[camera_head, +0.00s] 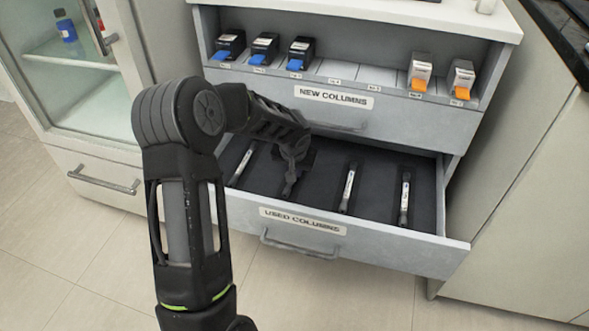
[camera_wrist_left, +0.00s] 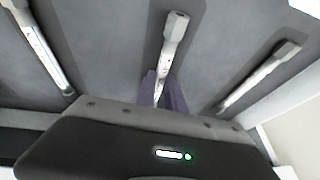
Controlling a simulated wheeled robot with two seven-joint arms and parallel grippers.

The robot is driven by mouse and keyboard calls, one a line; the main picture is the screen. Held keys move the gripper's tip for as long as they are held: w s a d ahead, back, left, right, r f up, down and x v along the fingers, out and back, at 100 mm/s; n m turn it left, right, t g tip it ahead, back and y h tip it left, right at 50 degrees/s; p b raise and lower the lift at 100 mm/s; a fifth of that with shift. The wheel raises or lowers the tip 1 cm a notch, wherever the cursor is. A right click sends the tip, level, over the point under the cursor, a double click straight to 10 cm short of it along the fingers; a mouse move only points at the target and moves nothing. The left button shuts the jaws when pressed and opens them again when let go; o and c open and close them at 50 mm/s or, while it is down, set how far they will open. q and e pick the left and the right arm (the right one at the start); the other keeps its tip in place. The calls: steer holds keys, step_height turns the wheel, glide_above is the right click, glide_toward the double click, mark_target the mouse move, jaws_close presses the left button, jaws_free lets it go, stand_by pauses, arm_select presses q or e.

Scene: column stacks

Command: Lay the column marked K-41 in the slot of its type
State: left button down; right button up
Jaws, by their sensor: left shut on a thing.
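My left gripper (camera_head: 291,167) reaches down into the open drawer labelled USED COLUMNS (camera_head: 455,247). In the left wrist view its purple fingers (camera_wrist_left: 163,92) are shut on a slim pale column (camera_wrist_left: 173,35). In the head view this column (camera_head: 289,187) is second from the left, mostly hidden by the gripper. I cannot tell whether it touches the drawer floor. Other columns lie apart: one at the left (camera_head: 242,166), one to the right (camera_head: 348,188) and one at the far right (camera_head: 404,200). Their markings are too small to read, so K-41 cannot be picked out. My right gripper is not in view.
Above is the NEW COLUMNS shelf (camera_head: 400,107) with blue-fronted boxes (camera_head: 264,49) at left and orange-fronted boxes (camera_head: 420,72) at right. Its middle places are empty. A glass-doored cabinet (camera_head: 75,80) stands left. Dark floor shows between the columns in the drawer.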

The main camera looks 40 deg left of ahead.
arm_select(q)
steer(key=shift+f, duration=0.25)
steer(key=c, duration=1.3)
jaws_free()
steer(key=shift+c, duration=0.2)
steer(key=p+v, duration=0.2)
steer(key=v, duration=0.5)
steer(key=shift+s+r, duration=0.15)
steer(key=shift+r, duration=0.25)
steer(key=shift+d, duration=0.1)
